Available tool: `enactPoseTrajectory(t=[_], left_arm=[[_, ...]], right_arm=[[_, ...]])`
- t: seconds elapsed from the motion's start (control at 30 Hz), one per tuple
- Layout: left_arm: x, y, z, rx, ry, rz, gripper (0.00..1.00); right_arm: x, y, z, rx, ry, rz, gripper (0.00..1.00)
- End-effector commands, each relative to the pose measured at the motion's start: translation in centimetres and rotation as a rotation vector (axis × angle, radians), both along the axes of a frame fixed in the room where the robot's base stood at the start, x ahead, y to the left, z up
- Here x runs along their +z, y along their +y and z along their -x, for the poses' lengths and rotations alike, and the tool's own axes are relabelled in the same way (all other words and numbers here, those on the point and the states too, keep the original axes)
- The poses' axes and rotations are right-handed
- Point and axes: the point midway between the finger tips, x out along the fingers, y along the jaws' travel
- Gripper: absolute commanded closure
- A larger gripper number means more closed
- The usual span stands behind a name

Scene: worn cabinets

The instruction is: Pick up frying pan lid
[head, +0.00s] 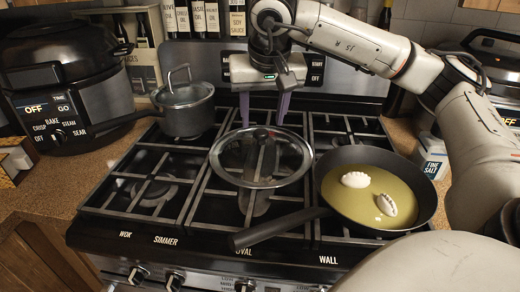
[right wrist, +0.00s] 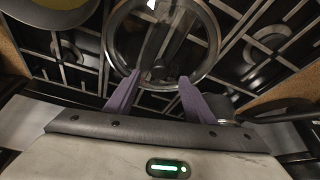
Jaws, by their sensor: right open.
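The frying pan lid (head: 228,160) is a round glass lid with a metal rim and a dark knob. It lies on the middle grates of the stove. My right gripper (head: 264,108) hangs behind the lid with its purple fingers pointing down, spread apart and empty. In the right wrist view, the lid (right wrist: 203,72) lies just beyond the open fingertips (right wrist: 155,82). I cannot tell whether a finger touches the rim. The frying pan (head: 425,190) sits on the right burners with yellowish oil and two dumplings in it. My left gripper is not in view.
A lidded saucepan (head: 187,112) stands on the back left burner. A black multicooker (head: 65,90) fills the left counter, and another appliance (head: 495,60) stands at the back right. A salt box (head: 432,155) is right of the stove. The front left grates are clear.

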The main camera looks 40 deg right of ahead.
Motion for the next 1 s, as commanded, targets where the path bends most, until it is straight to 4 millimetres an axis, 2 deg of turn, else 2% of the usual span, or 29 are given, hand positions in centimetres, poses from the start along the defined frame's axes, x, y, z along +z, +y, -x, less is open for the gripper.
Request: enactPoseTrajectory(t=[0.3,0.6,0.87,1.0], left_arm=[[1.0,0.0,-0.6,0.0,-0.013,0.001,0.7],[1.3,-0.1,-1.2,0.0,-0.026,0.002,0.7],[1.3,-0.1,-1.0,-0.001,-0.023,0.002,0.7],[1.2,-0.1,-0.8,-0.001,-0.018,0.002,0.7]], right_arm=[[-4.0,-1.2,-1.2,-0.003,0.001,0.0,0.51],[-4.5,-1.3,-1.4,-0.001,0.0,0.0,0.51],[-4.5,-1.2,-1.4,-0.001,0.0,0.0,0.95],[-4.4,-1.2,-1.5,-0.002,-0.001,0.0,0.95]])
